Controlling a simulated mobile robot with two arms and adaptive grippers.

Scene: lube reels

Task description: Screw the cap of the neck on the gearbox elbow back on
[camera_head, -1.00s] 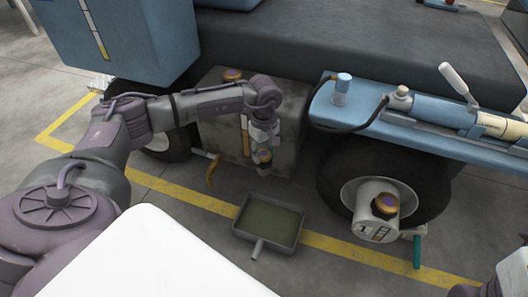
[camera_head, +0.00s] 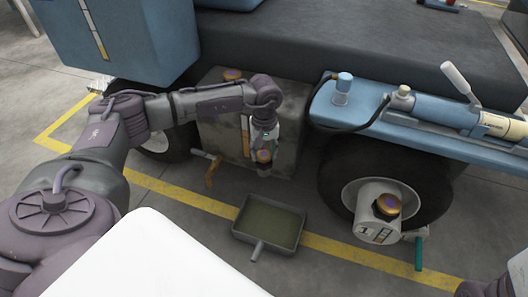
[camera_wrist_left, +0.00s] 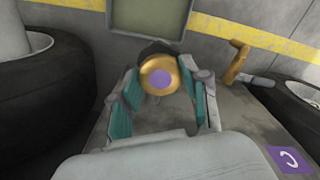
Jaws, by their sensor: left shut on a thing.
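The cap, gold with a purple centre (camera_wrist_left: 160,77), sits between the teal-padded fingers of my left gripper (camera_wrist_left: 157,92) in the left wrist view. A dark collar shows directly behind it; I cannot tell how the cap is seated on the neck. In the head view my left gripper (camera_head: 264,150) points down at the front of the grey gearbox (camera_head: 288,128), with the cap (camera_head: 264,156) at its fingertips. The gripper is shut on the cap and hides most of the elbow and neck.
A drain pan (camera_head: 268,222) lies on the floor below. An orange handle (camera_head: 213,170) sticks out left of the gearbox. Another gold-capped neck (camera_head: 387,205) is on the wheel hub marked 1 at right, and one (camera_head: 232,75) tops the gearbox. Tyres flank the gearbox.

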